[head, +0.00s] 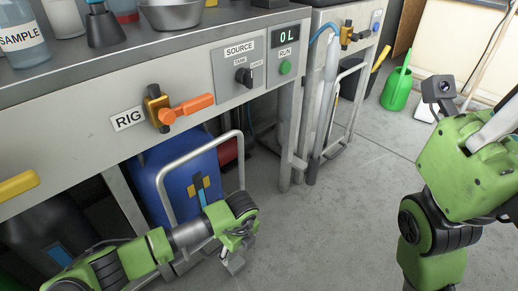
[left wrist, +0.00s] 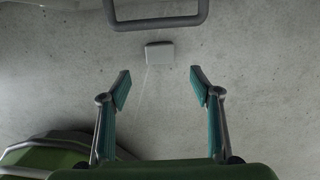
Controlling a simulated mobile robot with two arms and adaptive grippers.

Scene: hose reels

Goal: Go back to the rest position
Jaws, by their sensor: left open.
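My left gripper (head: 234,262) hangs low over the concrete floor, beside the grey tubular cart frame (head: 243,150) with the blue container (head: 180,178). In the left wrist view my left gripper (left wrist: 159,82) has its two fingers spread, with only bare floor between them. A grey bar (left wrist: 157,23) of a frame and a small pale plate (left wrist: 159,52) lie beyond the fingertips, apart from them. My right arm (head: 440,190) is raised at the right; its gripper is not in view.
The bench front carries an orange-handled valve (head: 185,110), a RIG label (head: 128,119) and a source panel (head: 245,65). A bowl (head: 168,13) and a sample bottle (head: 22,36) stand on top. The middle floor is clear.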

